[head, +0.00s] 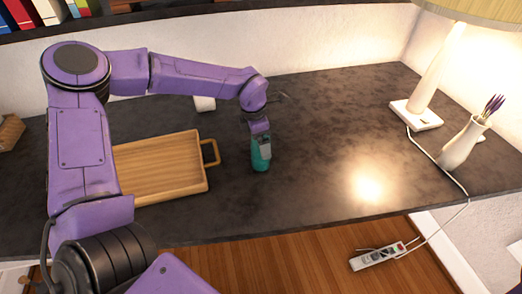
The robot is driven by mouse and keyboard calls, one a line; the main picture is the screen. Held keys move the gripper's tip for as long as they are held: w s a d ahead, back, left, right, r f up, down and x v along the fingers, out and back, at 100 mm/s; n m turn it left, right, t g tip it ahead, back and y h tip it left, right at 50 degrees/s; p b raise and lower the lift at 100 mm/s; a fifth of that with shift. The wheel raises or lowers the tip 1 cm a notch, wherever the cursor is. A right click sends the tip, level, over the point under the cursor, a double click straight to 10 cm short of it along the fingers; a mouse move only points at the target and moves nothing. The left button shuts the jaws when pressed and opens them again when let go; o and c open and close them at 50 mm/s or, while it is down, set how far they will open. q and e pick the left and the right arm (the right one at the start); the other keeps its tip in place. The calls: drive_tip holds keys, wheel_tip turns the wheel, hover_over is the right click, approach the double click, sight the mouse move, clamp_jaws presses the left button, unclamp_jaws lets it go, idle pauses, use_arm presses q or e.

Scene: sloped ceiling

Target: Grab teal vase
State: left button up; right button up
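The teal vase (261,163) stands upright on the dark countertop, right of the wooden tray. My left arm comes in from the left and reaches over the tray. My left gripper (262,148) points down at the top of the vase and overlaps its upper part. The fingers are small here, and I cannot tell whether they are closed on the vase or only around it. My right gripper is not in view.
A wooden tray (150,190) with a brass-coloured handle lies left of the vase. A lit lamp (426,85) and a white vase with purple stems (462,145) stand at the right. A power strip (384,256) lies on the floor. The counter's middle right is clear.

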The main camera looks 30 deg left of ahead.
use_arm(q)
drive_tip(key=c, duration=1.6)
